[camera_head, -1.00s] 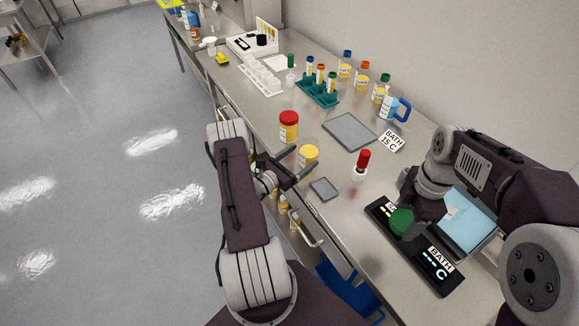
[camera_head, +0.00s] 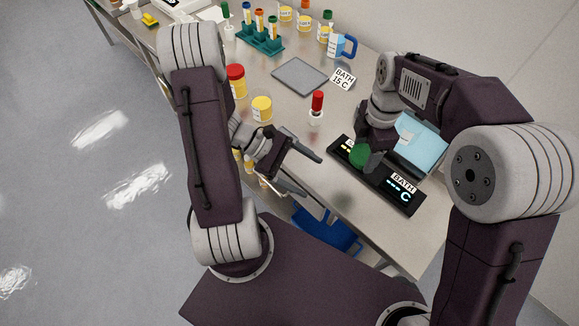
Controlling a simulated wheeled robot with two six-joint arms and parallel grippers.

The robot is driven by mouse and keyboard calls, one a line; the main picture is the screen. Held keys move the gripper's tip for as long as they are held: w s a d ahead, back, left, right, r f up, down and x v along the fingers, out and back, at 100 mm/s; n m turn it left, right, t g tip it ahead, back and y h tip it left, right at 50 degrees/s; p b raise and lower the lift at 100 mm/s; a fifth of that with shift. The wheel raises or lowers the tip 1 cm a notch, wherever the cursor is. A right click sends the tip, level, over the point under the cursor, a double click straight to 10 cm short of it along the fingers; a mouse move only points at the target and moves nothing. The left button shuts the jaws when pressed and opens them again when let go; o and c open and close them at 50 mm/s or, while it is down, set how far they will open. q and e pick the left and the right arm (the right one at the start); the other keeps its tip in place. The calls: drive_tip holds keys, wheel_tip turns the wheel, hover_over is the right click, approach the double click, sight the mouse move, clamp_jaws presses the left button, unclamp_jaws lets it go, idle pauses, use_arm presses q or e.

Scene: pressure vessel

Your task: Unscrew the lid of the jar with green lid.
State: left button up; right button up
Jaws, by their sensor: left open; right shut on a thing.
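The jar's green lid (camera_head: 359,155) shows from above, over the black bath control panel (camera_head: 397,188). The jar's body under the lid cannot be made out. My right gripper (camera_head: 362,158) is shut on the jar, with a dark finger beside the lid. My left gripper (camera_head: 308,175) is open and empty at the counter's front edge, to the left of the green lid and apart from it. Its two fingers point right, towards the panel.
A red-capped vial (camera_head: 317,104), a yellow-lidded jar (camera_head: 262,109) and a red-lidded jar (camera_head: 236,80) stand left of the panel. A blue water bath (camera_head: 420,143) lies behind it. A grey plate (camera_head: 300,75), a blue-handled jug (camera_head: 342,46) and a teal rack (camera_head: 261,42) are further back.

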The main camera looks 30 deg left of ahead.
use_arm(q)
drive_tip(key=s+d+m+g+y, duration=0.2)
drive_tip(key=s+m+g+y, duration=0.15)
drive_tip(key=s+m, duration=0.2)
drive_tip(key=w+a+m+y, duration=0.1)
drive_tip(key=m+y, duration=0.1)
drive_tip(key=m, duration=0.2)
drive_tip(key=a+r+m+t+y, duration=0.1)
drive_tip(key=m+y, duration=0.2)
drive_tip(key=m, duration=0.1)
drive_tip(key=w+a+r+m+t+y, duration=0.1)
drive_tip(key=m+y, duration=0.2)
drive_tip(key=m, duration=0.1)
drive_tip(key=shift+w+a+r+t, duration=0.1)
drive_tip(key=shift+w+a+t, duration=0.15)
drive_tip(key=shift+w+a, duration=0.05)
